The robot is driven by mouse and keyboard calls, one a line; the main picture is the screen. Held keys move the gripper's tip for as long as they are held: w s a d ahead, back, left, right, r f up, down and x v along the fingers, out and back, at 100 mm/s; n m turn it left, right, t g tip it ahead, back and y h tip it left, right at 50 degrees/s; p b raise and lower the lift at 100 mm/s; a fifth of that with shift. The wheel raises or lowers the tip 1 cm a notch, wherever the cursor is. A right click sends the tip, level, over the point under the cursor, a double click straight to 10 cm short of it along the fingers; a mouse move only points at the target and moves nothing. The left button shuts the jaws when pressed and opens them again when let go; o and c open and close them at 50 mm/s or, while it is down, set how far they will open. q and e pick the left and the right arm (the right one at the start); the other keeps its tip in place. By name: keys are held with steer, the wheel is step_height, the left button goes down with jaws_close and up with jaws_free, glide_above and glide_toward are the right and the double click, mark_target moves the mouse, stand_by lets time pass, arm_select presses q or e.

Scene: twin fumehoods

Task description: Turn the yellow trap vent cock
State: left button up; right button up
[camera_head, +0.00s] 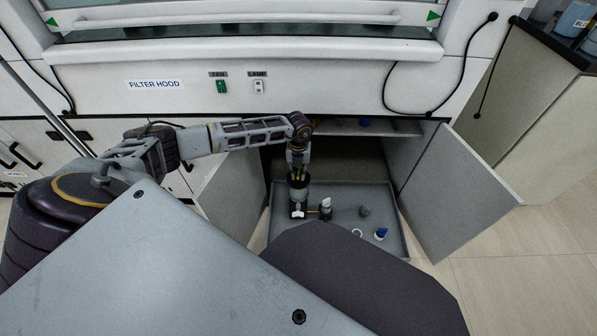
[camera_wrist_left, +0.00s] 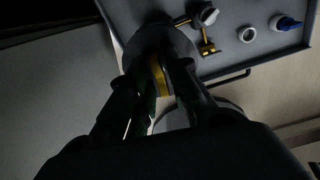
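My left gripper (camera_head: 297,176) reaches down into the open cabinet, over a dark cylindrical vessel (camera_head: 298,196) with a white label. In the left wrist view its two dark fingers (camera_wrist_left: 165,72) stand on either side of a yellow piece (camera_wrist_left: 157,77) at the vessel's top. Shadow hides whether they touch it. This piece may be the vent cock; I cannot be sure. Another yellow, T-shaped fitting (camera_wrist_left: 207,46) sticks out beside the vessel, near a white knob (camera_wrist_left: 207,15). The white knob also shows in the head view (camera_head: 326,203). My right gripper is not in view.
The grey tray (camera_head: 393,212) also carries a grey stopper-like piece (camera_head: 364,211), a white ring (camera_head: 357,233) and a blue-and-white cap or bottle (camera_head: 381,233). Open cabinet doors flank it at left (camera_head: 232,196) and right (camera_head: 455,195). A shelf edge (camera_head: 345,130) lies above, inside the cabinet.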

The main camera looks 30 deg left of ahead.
arm_select(q)
jaws_close()
